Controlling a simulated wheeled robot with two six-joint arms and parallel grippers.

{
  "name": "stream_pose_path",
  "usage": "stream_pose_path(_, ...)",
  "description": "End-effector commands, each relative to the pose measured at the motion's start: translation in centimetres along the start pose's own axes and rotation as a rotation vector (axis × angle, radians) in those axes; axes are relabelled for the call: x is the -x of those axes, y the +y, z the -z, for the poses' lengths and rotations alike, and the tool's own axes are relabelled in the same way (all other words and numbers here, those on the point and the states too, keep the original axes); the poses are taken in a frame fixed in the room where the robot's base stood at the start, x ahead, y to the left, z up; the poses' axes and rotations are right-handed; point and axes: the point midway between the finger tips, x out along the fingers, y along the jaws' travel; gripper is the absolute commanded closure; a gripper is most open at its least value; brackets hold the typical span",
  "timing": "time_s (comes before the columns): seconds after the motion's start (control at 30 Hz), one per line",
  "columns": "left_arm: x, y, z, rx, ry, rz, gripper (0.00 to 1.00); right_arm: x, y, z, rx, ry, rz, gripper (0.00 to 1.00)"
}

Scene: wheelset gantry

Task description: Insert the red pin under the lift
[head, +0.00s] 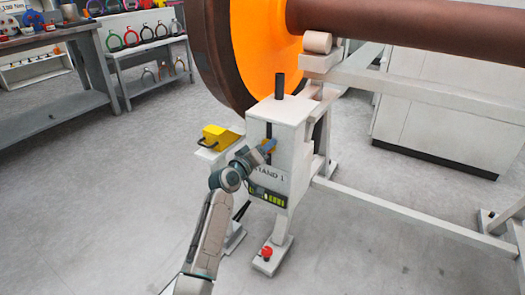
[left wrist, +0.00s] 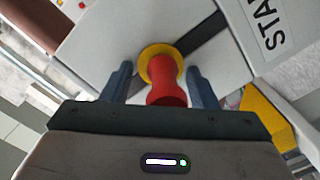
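The red pin (left wrist: 166,80) sticks out of a yellow collar (left wrist: 157,50) on the pale face of the stand, beside a dark slot, in the left wrist view. My left gripper (left wrist: 160,84) has its two blue fingers on either side of the pin, with a visible gap at the left finger. In the head view the left gripper (head: 268,146) is at the slot in the front of the stand (head: 290,120) marked "STAND 1", and it hides the pin there. The right gripper is not in view.
The stand is beside a large orange-faced wheel (head: 258,45) on a brown axle (head: 400,22). A yellow block (head: 220,137) is at the stand's left, and a red knob (head: 266,252) is on its foot. A workbench (head: 50,110) stands far left. The floor between is clear.

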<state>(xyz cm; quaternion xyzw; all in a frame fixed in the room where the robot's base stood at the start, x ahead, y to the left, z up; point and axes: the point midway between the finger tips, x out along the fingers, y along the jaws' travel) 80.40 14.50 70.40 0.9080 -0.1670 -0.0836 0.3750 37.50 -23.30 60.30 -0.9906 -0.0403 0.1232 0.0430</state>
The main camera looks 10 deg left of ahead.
Motion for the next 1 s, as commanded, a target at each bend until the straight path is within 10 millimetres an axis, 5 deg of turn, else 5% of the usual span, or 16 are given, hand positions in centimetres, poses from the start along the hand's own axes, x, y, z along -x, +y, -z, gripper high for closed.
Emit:
stream_pose_path(0.37, 0.9, -0.1, -0.1, 0.000, -0.002, 0.002, 0.47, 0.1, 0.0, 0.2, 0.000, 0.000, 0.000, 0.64)
stream_pose_path(0.8, 9.0, 0.0, 0.0, -0.001, -0.001, 0.001, 0.47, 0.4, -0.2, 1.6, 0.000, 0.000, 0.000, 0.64)
stream_pose_path(1.0, 10.7, 0.0, 0.0, 0.000, -0.001, 0.001, 0.47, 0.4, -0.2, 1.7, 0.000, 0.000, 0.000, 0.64)
